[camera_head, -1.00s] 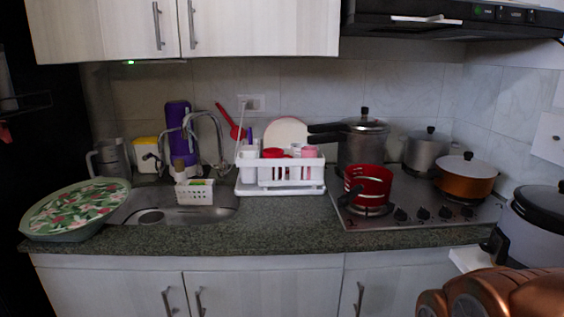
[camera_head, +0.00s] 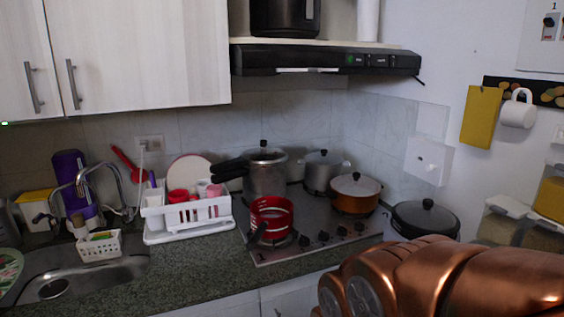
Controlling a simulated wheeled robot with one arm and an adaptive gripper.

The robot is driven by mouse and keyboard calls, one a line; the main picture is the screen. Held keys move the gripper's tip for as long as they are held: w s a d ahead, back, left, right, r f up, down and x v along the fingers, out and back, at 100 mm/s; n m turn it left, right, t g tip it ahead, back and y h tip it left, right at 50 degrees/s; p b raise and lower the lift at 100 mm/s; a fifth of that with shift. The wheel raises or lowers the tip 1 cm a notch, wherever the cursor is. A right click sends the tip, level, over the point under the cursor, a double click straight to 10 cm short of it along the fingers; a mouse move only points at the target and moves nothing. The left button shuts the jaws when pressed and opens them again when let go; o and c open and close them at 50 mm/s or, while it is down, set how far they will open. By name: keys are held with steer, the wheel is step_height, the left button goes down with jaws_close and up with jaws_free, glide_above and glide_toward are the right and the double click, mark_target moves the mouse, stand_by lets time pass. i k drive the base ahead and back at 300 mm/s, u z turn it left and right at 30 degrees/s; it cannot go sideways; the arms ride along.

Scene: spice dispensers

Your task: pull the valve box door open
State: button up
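The valve box (camera_head: 428,160) is a small white square box with a pale knob on its front. It is on the right-hand wall, above the black-lidded pot. Its door looks shut, but at this size I cannot tell whether it is slightly ajar. My copper-coloured arm fills the lower right of the head view, below and in front of the valve box and apart from it in the picture. My gripper's fingers are not in view.
A black-lidded pot (camera_head: 426,219) stands below the valve box. The stove (camera_head: 300,247) holds several pots. A white cup (camera_head: 517,109) and a yellow cloth (camera_head: 481,115) hang on the right wall. Clear-sided containers (camera_head: 497,222) stand at the far right.

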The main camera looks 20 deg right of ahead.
mark_target(424, 160)
steer(key=z, duration=0.5)
steer(key=k, duration=1.05)
steer(key=u, duration=0.6)
steer(key=i, duration=1.4)
steer(key=z, duration=0.1)
